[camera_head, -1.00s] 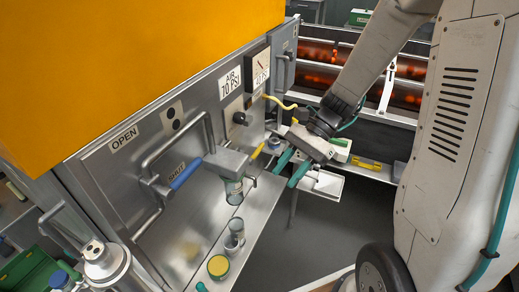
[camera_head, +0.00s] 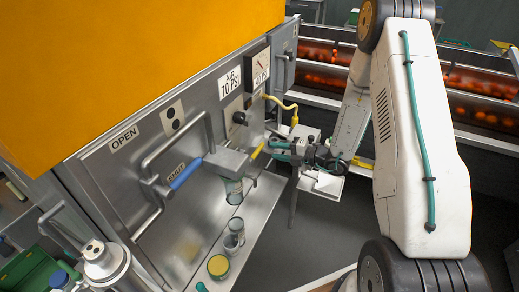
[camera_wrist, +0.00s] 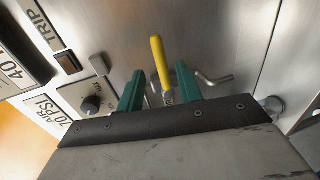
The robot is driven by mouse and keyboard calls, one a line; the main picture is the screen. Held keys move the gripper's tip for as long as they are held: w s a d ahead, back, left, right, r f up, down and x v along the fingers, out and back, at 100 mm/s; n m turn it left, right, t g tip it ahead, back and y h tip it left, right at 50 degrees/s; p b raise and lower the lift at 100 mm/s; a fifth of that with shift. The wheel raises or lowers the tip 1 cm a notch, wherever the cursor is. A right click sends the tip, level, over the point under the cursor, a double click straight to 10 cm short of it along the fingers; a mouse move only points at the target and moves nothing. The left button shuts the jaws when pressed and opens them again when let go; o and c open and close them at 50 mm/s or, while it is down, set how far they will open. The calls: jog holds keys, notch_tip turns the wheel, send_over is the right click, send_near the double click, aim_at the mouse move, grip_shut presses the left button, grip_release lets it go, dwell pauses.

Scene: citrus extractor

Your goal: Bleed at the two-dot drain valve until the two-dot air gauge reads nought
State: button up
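The drain valve's yellow handle (camera_head: 258,151) sticks out from the steel front, low and below the gauge. In the wrist view the handle (camera_wrist: 160,60) stands between my green fingertips, with a gap on both sides. My gripper (camera_wrist: 158,80) is open and empty; in the head view it (camera_head: 274,149) is just right of the handle. The air gauge (camera_head: 258,66) has a white face with a dark needle, too small to read. A two-dot plate (camera_head: 173,118) is on the door to the left.
An AIR 70 PSI label (camera_head: 230,82) and a black knob (camera_head: 240,118) are beside the gauge. A blue-gripped door handle (camera_head: 186,173) is at left. Small jars (camera_head: 234,238) stand on the steel ledge below.

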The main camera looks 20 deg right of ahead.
aim_at(259, 147)
jog(key=x, duration=0.7)
jog(key=shift+w+a+f, duration=0.1)
jog(key=shift+w+a, duration=0.1)
jog(key=shift+a, duration=0.05)
grip_shut()
